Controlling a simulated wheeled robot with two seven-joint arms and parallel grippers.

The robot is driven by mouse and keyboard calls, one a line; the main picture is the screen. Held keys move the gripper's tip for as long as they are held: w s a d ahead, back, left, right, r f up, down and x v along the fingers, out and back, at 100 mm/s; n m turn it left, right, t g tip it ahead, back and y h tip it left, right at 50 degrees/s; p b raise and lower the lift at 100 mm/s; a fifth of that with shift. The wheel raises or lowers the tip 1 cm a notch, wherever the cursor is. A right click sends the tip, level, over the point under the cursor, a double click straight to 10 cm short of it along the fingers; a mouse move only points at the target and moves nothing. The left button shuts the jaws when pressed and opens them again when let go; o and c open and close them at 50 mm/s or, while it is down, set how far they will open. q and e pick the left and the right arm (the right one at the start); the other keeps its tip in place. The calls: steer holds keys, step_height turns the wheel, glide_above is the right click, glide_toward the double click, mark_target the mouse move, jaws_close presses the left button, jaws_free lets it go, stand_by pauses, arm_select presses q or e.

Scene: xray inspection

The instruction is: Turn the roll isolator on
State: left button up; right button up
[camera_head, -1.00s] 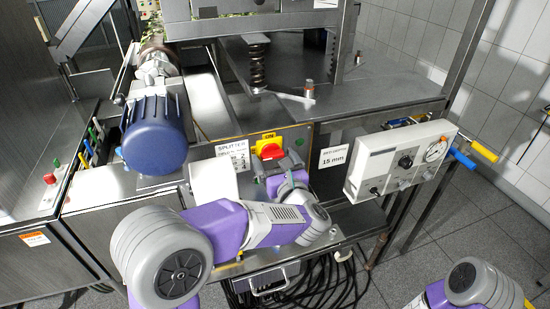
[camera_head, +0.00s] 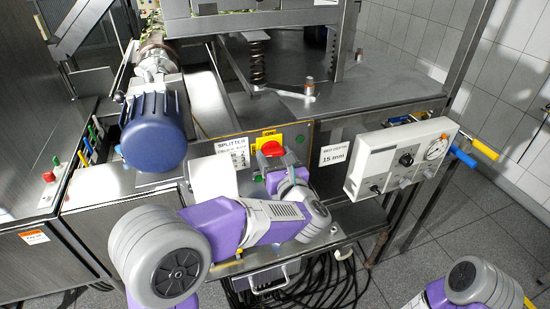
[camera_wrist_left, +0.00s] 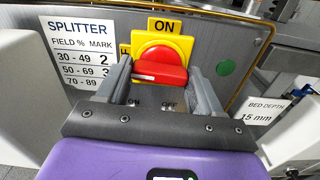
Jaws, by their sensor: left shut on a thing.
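A red rotary isolator knob (camera_head: 271,148) sits on a yellow plate marked ON, on the grey machine panel. In the left wrist view, the knob (camera_wrist_left: 160,66) has its red bar lying nearly level, under the ON label (camera_wrist_left: 165,26). My left gripper (camera_head: 274,163) is at the knob from the front. In the left wrist view, the left gripper (camera_wrist_left: 162,75) has one finger on each side of the red bar and is shut on it. The lower yellow plate is partly hidden by the knob and fingers. My right gripper is out of view; only part of that arm shows at lower right.
A SPLITTER sign (camera_head: 232,150) is left of the knob and a 15 mm sign (camera_head: 335,153) right of it. A white control box (camera_head: 401,158) with a gauge juts out at right. A blue motor (camera_head: 153,132) stands at left. Black cables (camera_head: 325,284) hang below.

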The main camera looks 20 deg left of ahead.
arm_select(q)
steer(key=shift+f+m+b, duration=0.1)
steer(key=shift+m+b, duration=0.7)
steer(key=shift+m, duration=0.3)
steer(key=shift+m+b, duration=0.45)
steer(key=shift+m, duration=0.35)
steer(key=m, duration=0.3)
steer(key=shift+m+b, duration=0.4)
steer(key=m, duration=0.4)
steer(key=shift+m+p, duration=1.05)
steer(key=shift+m, duration=1.75)
steer(key=o, duration=1.1)
steer(key=shift+c, duration=0.2)
